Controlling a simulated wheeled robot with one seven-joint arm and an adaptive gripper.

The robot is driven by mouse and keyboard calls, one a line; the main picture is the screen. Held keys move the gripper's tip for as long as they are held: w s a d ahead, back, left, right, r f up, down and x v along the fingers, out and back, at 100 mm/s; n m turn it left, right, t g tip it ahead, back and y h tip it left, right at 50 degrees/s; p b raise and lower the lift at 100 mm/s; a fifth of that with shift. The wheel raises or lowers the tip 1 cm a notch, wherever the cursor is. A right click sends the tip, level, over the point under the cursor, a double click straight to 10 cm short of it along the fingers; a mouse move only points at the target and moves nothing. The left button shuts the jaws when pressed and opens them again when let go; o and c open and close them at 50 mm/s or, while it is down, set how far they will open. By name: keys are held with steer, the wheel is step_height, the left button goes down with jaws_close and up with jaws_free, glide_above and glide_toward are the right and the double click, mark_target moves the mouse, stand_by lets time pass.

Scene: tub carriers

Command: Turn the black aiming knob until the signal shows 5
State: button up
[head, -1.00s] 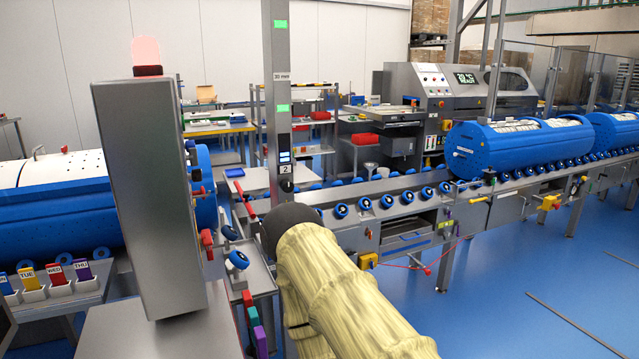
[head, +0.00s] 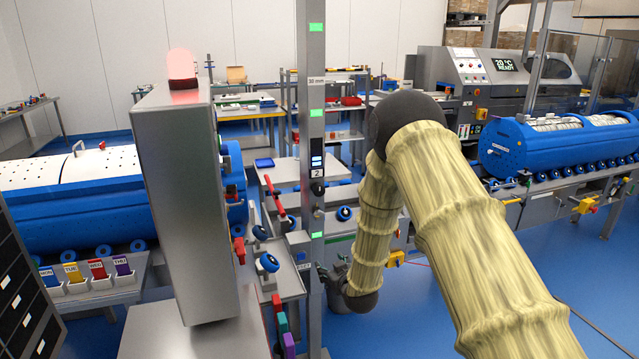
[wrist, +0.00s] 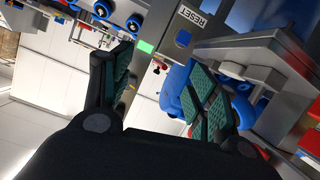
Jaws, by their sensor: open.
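A grey post (head: 311,110) carries green lights, a small blue-white display (head: 317,161) and a white tile reading 2 (head: 317,173). The black knob (head: 318,188) sits just below the tile. Its pointer setting is too small to read. My gripper (wrist: 155,66) is open and empty, its two green-padded fingers apart in the wrist view. A green light (wrist: 147,47) and a RESET label (wrist: 191,15) show beyond the fingers. The black knob cannot be made out in the wrist view. In the head view my forearm hangs down right of the post, with its lower end below knob height.
A tall grey cabinet (head: 195,200) with a red lamp (head: 181,65) stands left of the post. A blue drum (head: 75,215) lies behind it, another (head: 560,145) on the right conveyor. Coloured tags (head: 85,274) stand front left. Blue floor is open at right.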

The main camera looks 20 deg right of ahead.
mark_target(320, 191)
steer(key=w+d+r+n+t+p, duration=0.1)
steer(key=w+r+t, duration=0.1)
steer(key=w+r, duration=0.5)
steer(key=w+d+r+t+p, duration=0.1)
steer(key=w+r+t, duration=0.1)
steer(key=r, duration=0.8)
steer(key=w+p, duration=0.3)
steer(key=w, duration=0.8)
steer(key=shift+a, duration=0.1)
steer(key=c, duration=1)
